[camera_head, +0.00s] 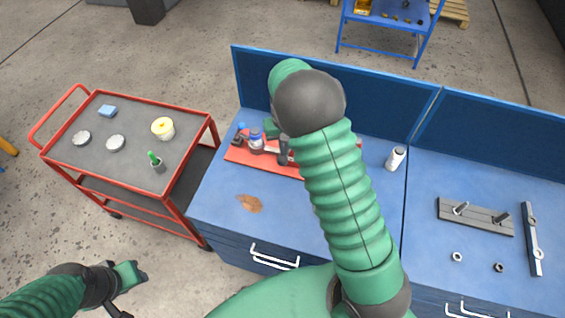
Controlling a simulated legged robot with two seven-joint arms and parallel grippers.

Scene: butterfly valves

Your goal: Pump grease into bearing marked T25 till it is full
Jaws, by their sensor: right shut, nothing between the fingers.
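My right arm reaches over the blue workbench, and its forearm hides much of the red mat (235,154). My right gripper (284,158) is over the mat, shut and empty, beside small items there. A small white-and-dark container with a blue top (256,139) stands left of it. A small blue-and-dark part (240,133) is at the mat's left end. No T25 marking is readable, and I cannot tell which item is the bearing or a grease pump. My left gripper (132,290) is low at the left, away from the bench; its finger opening is unclear.
A red cart (125,145) at left carries a yellow-topped tub (163,128), two round discs, a blue block and a green-handled tool in a cup. A white bottle (396,158) and brown stain (249,203) are on the bench. Metal parts (476,217) lie at right.

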